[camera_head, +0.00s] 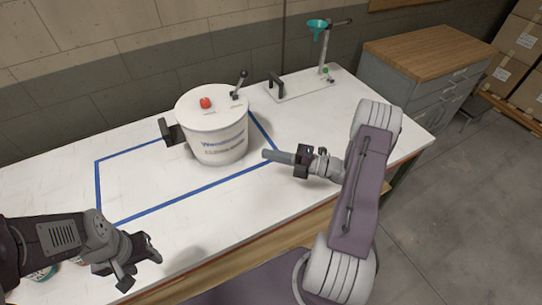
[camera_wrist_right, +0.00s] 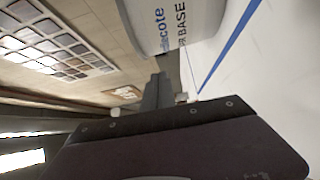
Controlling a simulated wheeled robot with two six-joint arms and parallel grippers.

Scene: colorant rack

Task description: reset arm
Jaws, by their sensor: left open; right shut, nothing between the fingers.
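My left gripper (camera_head: 143,268) is open and empty over the front left of the white table (camera_head: 62,188). My right gripper (camera_head: 268,155) is shut and empty, and it points left above the table, just right of the bucket. Its shut fingers (camera_wrist_right: 158,92) also show in the right wrist view. The white bucket (camera_head: 222,150) stands upright with its lid on and dark lettering on its side. The bucket's side also shows at the top of the right wrist view (camera_wrist_right: 190,15).
A blue tape outline (camera_head: 97,185) surrounds the bucket area. A stand with a teal funnel (camera_head: 317,25) is at the back right. Small containers (camera_head: 42,273) sit partly hidden by my left arm. A wood-topped cabinet (camera_head: 428,50) and cartons (camera_head: 520,38) stand to the right.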

